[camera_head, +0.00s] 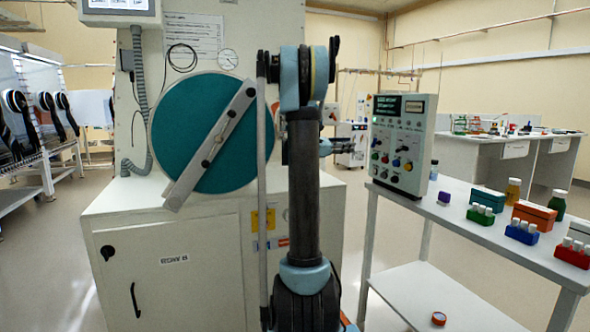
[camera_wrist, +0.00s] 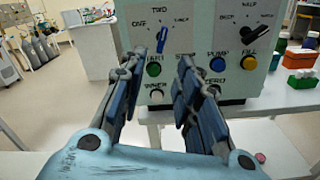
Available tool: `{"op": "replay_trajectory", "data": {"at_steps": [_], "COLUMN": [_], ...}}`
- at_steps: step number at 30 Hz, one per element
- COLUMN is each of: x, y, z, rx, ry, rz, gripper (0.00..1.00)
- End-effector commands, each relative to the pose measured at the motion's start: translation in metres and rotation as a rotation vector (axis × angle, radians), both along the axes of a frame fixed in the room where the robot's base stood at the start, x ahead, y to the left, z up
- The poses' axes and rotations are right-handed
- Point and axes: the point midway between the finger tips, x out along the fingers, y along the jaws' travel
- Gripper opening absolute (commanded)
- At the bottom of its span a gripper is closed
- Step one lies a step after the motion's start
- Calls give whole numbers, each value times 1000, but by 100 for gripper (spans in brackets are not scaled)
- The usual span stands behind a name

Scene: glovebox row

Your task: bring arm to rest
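My arm stands raised in the middle of the head view, with its upper link vertical in front of the glovebox. My gripper (camera_head: 338,147) points right toward the grey control panel (camera_head: 402,140) and is partly hidden behind my arm. In the wrist view my gripper (camera_wrist: 163,68) is open, its two dark fingers apart with nothing between them. The control panel (camera_wrist: 200,30) fills the space past the fingertips, with its knobs and its green, blue and yellow buttons. I cannot tell whether a fingertip touches it.
The glovebox with a round teal door (camera_head: 190,130) and a diagonal bar stands left of my arm. A side table (camera_head: 470,215) at right carries the panel, bottles, boxes and vial racks. A red-orange round item (camera_head: 439,318) lies on its lower shelf.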

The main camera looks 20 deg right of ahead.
Motion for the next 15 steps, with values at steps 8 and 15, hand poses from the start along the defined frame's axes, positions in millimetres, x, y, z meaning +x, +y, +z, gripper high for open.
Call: {"op": "replay_trajectory", "data": {"at_steps": [8, 15], "x": [-21, -76], "y": [14, 53], "z": [-6, -31], "rx": [77, 294], "ry": [-75, -275], "rz": [5, -8], "gripper": [30, 30]}}
